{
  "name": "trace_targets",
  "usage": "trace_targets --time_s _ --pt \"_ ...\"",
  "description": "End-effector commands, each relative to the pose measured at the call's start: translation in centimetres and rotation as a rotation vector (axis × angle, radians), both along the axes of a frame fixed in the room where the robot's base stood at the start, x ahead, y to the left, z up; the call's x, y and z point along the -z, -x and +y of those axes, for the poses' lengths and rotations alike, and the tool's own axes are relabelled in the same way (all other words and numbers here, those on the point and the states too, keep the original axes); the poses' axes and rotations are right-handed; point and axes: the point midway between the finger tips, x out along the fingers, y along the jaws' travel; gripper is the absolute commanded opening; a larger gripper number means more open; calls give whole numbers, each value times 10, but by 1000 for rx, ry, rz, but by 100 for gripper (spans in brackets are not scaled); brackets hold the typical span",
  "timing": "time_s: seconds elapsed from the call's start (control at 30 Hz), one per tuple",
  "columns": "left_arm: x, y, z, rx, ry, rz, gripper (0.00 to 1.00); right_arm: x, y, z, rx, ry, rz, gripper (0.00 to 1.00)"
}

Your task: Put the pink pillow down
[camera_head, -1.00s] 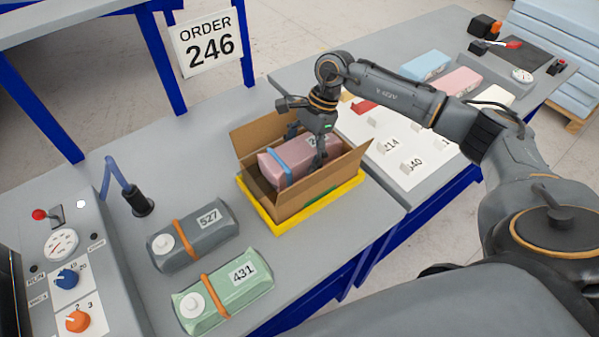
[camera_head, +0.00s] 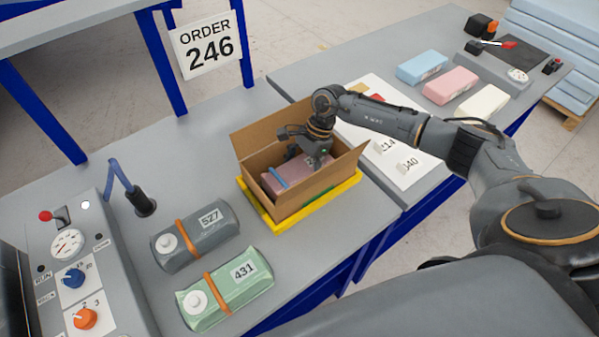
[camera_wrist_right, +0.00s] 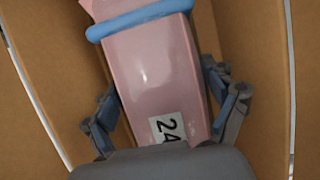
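The pink pillow (camera_head: 290,176), with a blue band and a white label, lies low inside the open cardboard box (camera_head: 299,208). In the right wrist view the pillow (camera_wrist_right: 160,75) lies between the box walls, its label partly hidden. My right gripper (camera_head: 308,163) reaches down into the box. Its fingers (camera_wrist_right: 167,108) lie along both long sides of the pillow and appear to press on it. Whether the pillow touches the box floor is hidden. My left gripper is not in view.
The box stands on a yellow-edged base (camera_head: 254,202) on the grey table. A grey pillow (camera_head: 196,240) and a green pillow (camera_head: 226,292) lie to its left and front. The box flaps stand open around my wrist. A control panel (camera_head: 75,275) is at far left.

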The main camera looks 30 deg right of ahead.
Motion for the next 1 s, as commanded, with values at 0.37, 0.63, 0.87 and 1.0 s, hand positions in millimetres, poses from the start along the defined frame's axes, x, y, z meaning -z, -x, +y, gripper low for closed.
trace_targets --time_s 0.37,0.63,0.87,1.0 --pt "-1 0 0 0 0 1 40 -1 0 0 0 0 0 100" --pt "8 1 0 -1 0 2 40 -18 -2 -8 2 0 -4 100" --pt "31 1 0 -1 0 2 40 -64 -5 -28 1 1 -6 100" --pt "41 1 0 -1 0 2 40 -89 -6 -37 2 1 -5 100"
